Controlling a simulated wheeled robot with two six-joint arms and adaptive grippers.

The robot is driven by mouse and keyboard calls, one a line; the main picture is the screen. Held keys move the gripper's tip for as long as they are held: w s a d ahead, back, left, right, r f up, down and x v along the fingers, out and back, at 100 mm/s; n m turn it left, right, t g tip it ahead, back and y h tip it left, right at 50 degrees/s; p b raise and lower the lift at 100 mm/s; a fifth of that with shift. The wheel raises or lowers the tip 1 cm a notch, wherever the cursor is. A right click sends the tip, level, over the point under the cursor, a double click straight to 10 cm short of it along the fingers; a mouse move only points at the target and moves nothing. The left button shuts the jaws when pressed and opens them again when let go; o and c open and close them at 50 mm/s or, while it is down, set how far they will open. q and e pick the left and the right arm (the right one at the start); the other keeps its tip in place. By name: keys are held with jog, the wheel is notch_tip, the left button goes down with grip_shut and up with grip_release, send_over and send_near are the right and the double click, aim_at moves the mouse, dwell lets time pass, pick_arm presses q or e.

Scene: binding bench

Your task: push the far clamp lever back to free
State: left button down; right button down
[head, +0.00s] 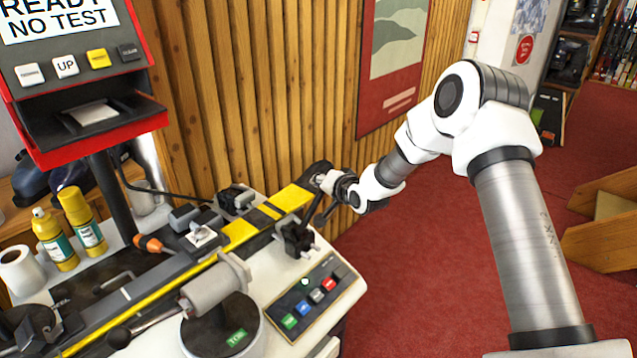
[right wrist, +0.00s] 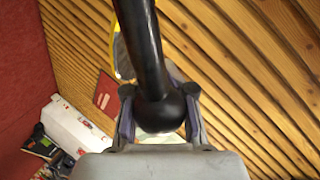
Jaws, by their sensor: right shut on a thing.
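The far clamp lever is a black rod (right wrist: 145,45) ending in a round black knob (right wrist: 160,112) in the right wrist view. My right gripper (right wrist: 158,105) is shut on the knob, with one finger on each side of it. In the head view my right gripper (head: 325,183) is at the far end of the bench. The lever (head: 312,208) shows there as a thin dark rod slanting down from the gripper to the black far clamp (head: 297,239); the knob is largely hidden by the gripper. My left gripper is not in view.
The binding bench (head: 265,275) carries a yellow-and-black striped end (head: 262,212), a button panel (head: 310,294) and a near lever with a black knob (head: 118,338). A red-framed display (head: 90,70) stands at the left. A wood-slat wall (head: 255,90) runs close behind; red carpet is open at right.

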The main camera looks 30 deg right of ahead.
jog(key=shift+s+a+f, duration=0.1)
jog(key=shift+s+f, duration=0.2)
jog(key=shift+f, duration=0.25)
dwell(0.4)
jog(key=c, duration=0.7)
grip_release()
jog(key=shift+r, duration=0.25)
jog(key=shift+r, duration=0.15)
